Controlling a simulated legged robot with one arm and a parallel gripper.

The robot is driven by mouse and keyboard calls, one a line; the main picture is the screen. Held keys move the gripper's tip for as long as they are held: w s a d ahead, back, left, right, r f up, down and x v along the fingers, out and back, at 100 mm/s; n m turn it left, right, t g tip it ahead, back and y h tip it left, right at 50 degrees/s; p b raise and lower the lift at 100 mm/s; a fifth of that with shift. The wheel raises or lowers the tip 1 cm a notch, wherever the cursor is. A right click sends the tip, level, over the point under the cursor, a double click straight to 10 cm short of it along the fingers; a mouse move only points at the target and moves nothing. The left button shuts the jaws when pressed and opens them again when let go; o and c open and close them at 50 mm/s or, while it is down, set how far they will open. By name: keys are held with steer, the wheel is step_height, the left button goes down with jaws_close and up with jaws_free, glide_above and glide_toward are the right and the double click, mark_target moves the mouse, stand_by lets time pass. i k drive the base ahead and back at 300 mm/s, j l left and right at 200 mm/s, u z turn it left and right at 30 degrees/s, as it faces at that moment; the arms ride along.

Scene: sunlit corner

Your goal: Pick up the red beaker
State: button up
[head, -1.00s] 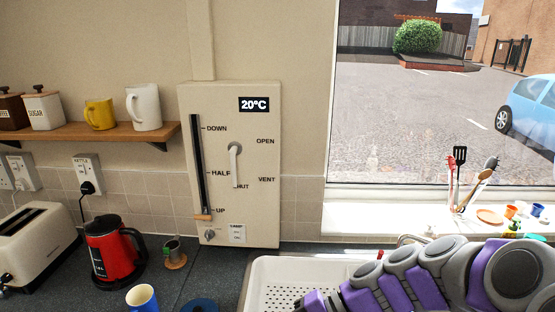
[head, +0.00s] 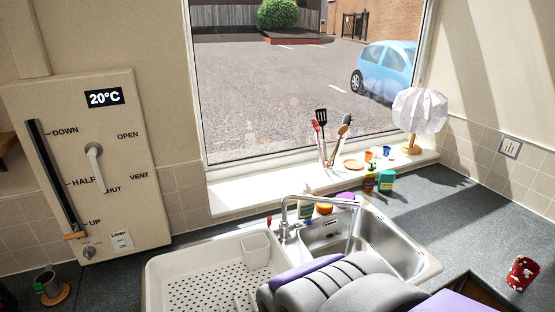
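A red beaker-shaped thing with white marks (head: 521,273) stands on the dark worktop at the far right, near the worktop's front edge. It appears slightly tilted in the picture, and I cannot tell whether it really leans. My grey and purple arm crosses the bottom middle of the head view, in front of the sink. My gripper is out of view, so its fingers and anything in them are hidden.
The steel sink (head: 412,262) with its tap (head: 287,212) and white draining tray (head: 158,264) lies ahead. Bottles (head: 386,181) stand behind it. Utensils (head: 322,130) and a white-shaded lamp (head: 420,110) stand by the window. The right worktop (head: 470,205) is mostly clear.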

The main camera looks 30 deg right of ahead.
mark_target(522, 275)
steer(key=z, duration=2.7)
steer(key=i+l+z, duration=0.1)
steer(key=i+l, duration=0.15)
steer(key=l, duration=0.2)
steer(key=i+l, duration=0.3)
steer(key=i+l+z, duration=0.15)
steer(key=i+l, duration=0.15)
steer(key=l, duration=0.2)
